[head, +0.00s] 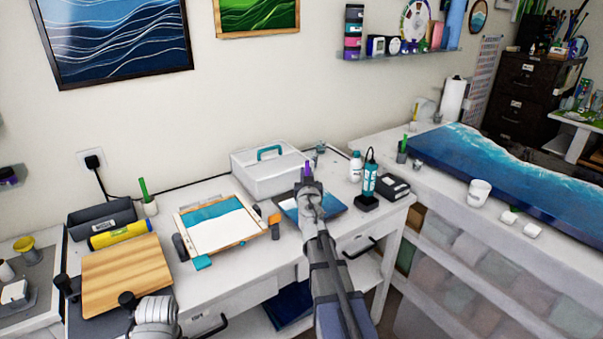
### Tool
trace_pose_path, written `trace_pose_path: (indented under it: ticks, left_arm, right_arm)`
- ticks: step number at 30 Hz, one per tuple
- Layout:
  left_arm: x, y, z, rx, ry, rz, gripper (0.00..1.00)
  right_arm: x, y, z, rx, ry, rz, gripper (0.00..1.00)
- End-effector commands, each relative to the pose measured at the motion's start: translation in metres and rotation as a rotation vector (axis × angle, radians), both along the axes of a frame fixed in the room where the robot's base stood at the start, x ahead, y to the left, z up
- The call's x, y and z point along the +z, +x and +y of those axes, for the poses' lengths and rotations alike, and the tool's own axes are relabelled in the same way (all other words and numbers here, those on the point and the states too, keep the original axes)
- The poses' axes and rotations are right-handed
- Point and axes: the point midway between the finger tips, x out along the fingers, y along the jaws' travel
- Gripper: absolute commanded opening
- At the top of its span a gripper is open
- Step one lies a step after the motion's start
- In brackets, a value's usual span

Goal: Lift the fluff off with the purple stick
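The purple stick (308,168) stands upright at the tip of my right gripper (307,184), which appears shut on it. This gripper is over the blue panel (333,205) on the white table, and my arm covers part of that panel. I cannot make out any fluff; it is too small to tell or hidden behind my gripper. My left gripper (95,293) is at the lower left, its two dark fingertips wide apart and empty, in front of the wooden board (128,268).
A framed blue-and-white panel (218,228) lies left of my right gripper. A white box with a teal handle (268,175) stands behind. A teal bottle (370,178) and black box (396,187) stand right. A yellow roll (118,235) lies behind the wooden board.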

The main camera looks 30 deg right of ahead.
Motion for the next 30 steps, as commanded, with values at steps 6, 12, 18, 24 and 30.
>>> trace_pose_path:
  ticks: [6, 12, 18, 24, 30]
  left_arm:
    - [0.003, 0.000, 0.000, 0.000, 0.000, 0.000, 0.69]
    - [0.004, 0.000, 0.000, 0.000, 0.000, 0.000, 0.69]
    - [0.000, 0.000, 0.000, 0.000, 0.000, 0.000, 0.69]
    - [-0.012, 0.000, 0.000, 0.000, 0.000, 0.000, 0.69]
    - [-0.032, 0.000, 0.000, 0.000, 0.000, 0.000, 0.69]
  right_arm:
    - [0.003, -0.003, -0.002, -0.182, 0.000, 0.000, 0.00]
    - [0.004, -0.007, -0.003, -0.238, 0.000, 0.000, 0.00]
    - [0.000, -0.007, -0.003, -0.238, 0.000, 0.000, 0.00]
    - [-0.012, -0.007, -0.003, -0.237, 0.000, 0.000, 0.00]
    - [-0.032, -0.007, -0.003, -0.236, 0.000, 0.000, 0.00]
